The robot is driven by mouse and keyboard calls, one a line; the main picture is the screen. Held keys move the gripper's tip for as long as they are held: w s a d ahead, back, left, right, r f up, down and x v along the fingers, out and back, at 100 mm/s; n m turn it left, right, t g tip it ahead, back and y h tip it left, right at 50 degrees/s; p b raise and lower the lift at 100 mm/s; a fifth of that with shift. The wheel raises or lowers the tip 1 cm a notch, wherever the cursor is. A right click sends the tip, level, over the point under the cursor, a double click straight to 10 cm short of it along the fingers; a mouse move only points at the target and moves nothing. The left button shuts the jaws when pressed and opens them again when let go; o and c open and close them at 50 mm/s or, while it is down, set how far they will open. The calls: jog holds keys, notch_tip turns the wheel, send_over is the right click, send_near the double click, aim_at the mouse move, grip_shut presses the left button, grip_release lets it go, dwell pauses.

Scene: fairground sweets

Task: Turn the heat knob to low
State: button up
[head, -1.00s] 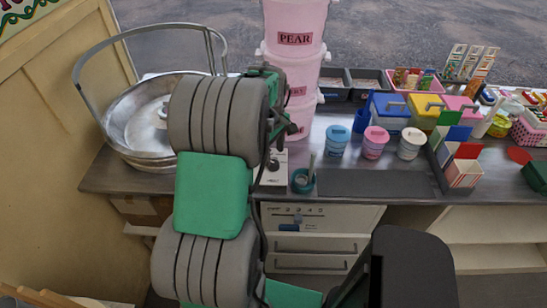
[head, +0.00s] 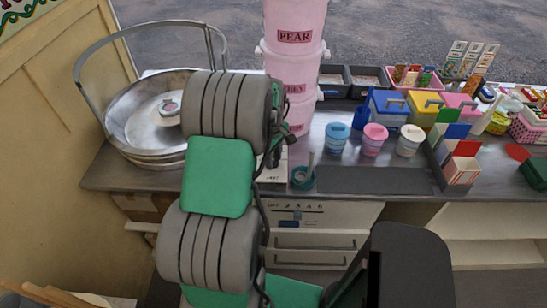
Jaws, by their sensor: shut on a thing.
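The white control box (head: 273,175) stands on the counter between the candy floss bowl and a teal tape roll. Only its front right part shows, with small dark print that I cannot read. The heat knob is hidden behind my arm and gripper, so its setting cannot be seen. My gripper (head: 267,158) is mostly hidden behind my grey and green arm; dark parts of it show just above the box. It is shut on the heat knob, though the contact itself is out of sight.
The metal bowl (head: 119,119) with a hoop handle stands left of my arm. Stacked pink tubs (head: 293,75) rise close behind my gripper. The teal tape roll (head: 302,178) lies just right of the box. Lidded cups and coloured bins stand farther right; a dark mat (head: 372,180) is bare.

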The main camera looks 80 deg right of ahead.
grip_shut()
jog(key=shift+m, duration=0.3)
jog(key=m+b, duration=0.2)
jog(key=m, duration=0.3)
jog(key=shift+w+d+b, duration=0.1)
jog(key=shift+b, duration=0.25)
jog(key=m+b, duration=0.1)
jog(key=m, duration=0.5)
jog(key=shift+b, duration=0.4)
jog(key=shift+r, duration=0.1)
jog(key=o, duration=0.8)
grip_release()
jog(key=r, duration=0.4)
jog(key=r+b, duration=0.1)
jog(key=r, duration=0.2)
jog(key=shift+w+r, duration=0.2)
jog(key=shift+r, duration=0.15)
